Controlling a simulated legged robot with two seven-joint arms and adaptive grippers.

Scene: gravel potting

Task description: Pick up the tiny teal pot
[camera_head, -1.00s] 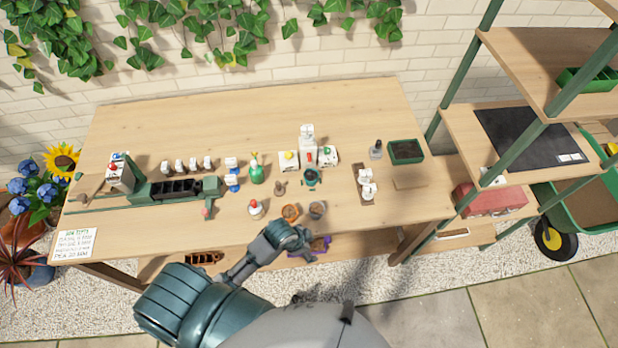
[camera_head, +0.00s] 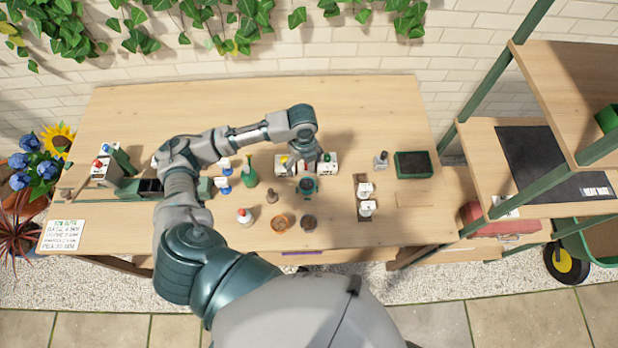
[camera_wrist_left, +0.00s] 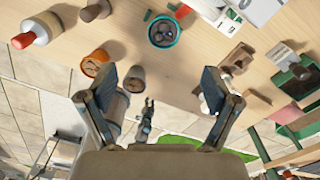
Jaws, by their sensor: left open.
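The tiny teal pot (camera_head: 307,186) stands upright on the wooden table, just right of the middle. In the left wrist view the teal pot (camera_wrist_left: 176,41) shows as a teal ring with grey, stone-like pieces inside. My left gripper (camera_wrist_left: 158,77) is open and empty, its two fingers spread wide in the wrist view, with the pot beyond the fingertips and not between them. In the head view my left arm reaches over the table and its wrist hangs just behind the pot, hiding part of the white boxes. My right gripper is in neither view.
An orange clay pot (camera_head: 279,223) and a dark pot (camera_head: 308,222) stand in front of the teal pot. A green spray bottle (camera_head: 249,176) and a red-topped bottle (camera_head: 244,216) are to its left. A dark green tray (camera_head: 412,152) lies at the right. The table's back is clear.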

